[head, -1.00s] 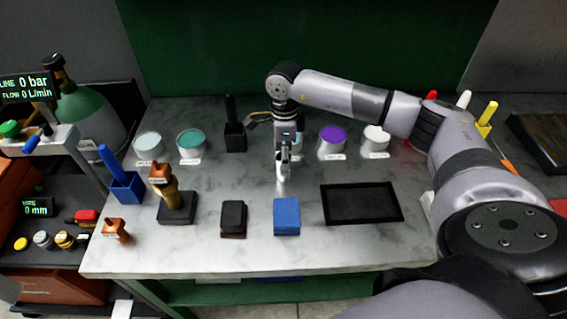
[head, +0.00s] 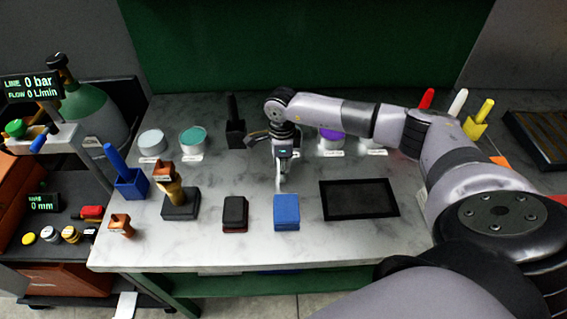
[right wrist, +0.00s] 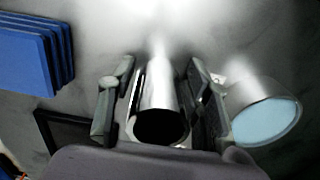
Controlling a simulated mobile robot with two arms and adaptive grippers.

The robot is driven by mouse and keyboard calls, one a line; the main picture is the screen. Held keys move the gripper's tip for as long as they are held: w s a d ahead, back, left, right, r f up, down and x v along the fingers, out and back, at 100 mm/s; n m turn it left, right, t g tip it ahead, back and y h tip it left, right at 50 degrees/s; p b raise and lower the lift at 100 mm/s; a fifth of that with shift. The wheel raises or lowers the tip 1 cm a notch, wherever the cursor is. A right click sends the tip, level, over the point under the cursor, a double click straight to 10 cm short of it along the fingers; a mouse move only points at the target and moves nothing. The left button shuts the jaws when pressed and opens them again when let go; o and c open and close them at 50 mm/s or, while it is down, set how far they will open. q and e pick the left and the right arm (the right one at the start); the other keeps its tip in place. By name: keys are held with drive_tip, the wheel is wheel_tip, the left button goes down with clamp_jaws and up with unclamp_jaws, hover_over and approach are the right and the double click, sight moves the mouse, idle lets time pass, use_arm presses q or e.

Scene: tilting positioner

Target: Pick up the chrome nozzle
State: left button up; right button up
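The chrome nozzle (right wrist: 157,105) is a shiny tube with a dark round opening, seen in the right wrist view between the two fingers of my right gripper (right wrist: 160,95). One finger is on each side of it, with narrow gaps showing near the far end, so the gripper looks open. In the head view my right gripper (head: 285,160) points down over the middle of the table, and the nozzle there is mostly hidden by the fingers. My left gripper is not in view.
A blue block stack (head: 286,213), a dark block (head: 235,213) and a black tray (head: 358,212) lie in front of the gripper. A black holder (head: 235,135) stands behind left. A purple pot (head: 331,135) is partly behind my arm. Bare table (head: 230,180) lies left of the gripper.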

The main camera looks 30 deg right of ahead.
drive_tip(key=c, duration=0.8)
drive_tip(key=shift+r, duration=0.15)
drive_tip(key=shift+c, duration=0.2)
